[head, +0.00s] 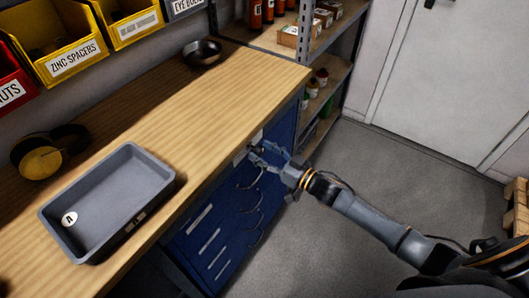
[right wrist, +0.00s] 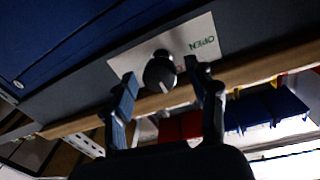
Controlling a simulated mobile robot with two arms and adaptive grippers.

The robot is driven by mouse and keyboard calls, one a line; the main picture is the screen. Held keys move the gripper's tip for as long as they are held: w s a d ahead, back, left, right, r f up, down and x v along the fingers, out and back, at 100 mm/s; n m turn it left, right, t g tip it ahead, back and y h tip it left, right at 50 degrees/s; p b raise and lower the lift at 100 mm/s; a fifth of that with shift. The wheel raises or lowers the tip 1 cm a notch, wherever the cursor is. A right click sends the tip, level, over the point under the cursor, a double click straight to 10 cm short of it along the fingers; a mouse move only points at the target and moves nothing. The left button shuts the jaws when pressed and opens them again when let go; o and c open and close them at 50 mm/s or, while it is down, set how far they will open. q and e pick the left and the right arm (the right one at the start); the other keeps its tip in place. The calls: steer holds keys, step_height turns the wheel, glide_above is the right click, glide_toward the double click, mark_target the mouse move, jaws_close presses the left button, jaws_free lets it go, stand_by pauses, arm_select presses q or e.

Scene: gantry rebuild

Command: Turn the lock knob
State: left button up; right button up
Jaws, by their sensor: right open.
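The lock knob (right wrist: 160,72) is a dark round knob on a pale plate (right wrist: 205,38) marked OPEN, in the right wrist view. The plate sits just under the bench's wooden edge. My right gripper (right wrist: 163,78) is open, with one finger on each side of the knob. Whether the fingers touch it I cannot tell. In the head view the same gripper (head: 268,155) is at the upper front of the blue cabinet (head: 215,235), where it largely hides the knob. My left gripper is not in view.
The wooden bench top (head: 215,110) carries a grey tray (head: 160,190), a dark bowl (head: 202,53) and a black and yellow round item (head: 42,160). Curved handles stick out from the cabinet below my gripper. A shelf rack (head: 325,85) stands beyond.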

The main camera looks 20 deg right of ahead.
steer(key=c, duration=1.1)
steer(key=shift+c, duration=0.2)
steer(key=shift+n, duration=0.3)
steer(key=n+b, duration=0.1)
steer(key=n, duration=0.2)
steer(key=shift+f+n, duration=0.1)
steer(key=shift+n, duration=0.3)
steer(key=n+b, duration=0.2)
steer(key=n, duration=0.2)
steer(key=shift+n+y, duration=0.3)
steer(key=shift+n, duration=0.1)
steer(key=n+b, duration=0.2)
steer(key=n, duration=0.3)
steer(key=shift+f+n+y+b, duration=0.1)
steer(key=shift+n+y+b, duration=0.2)
steer(key=shift+y+b, duration=0.1)
steer(key=shift+n+b, duration=0.8)
steer(key=shift+n, duration=1.1)
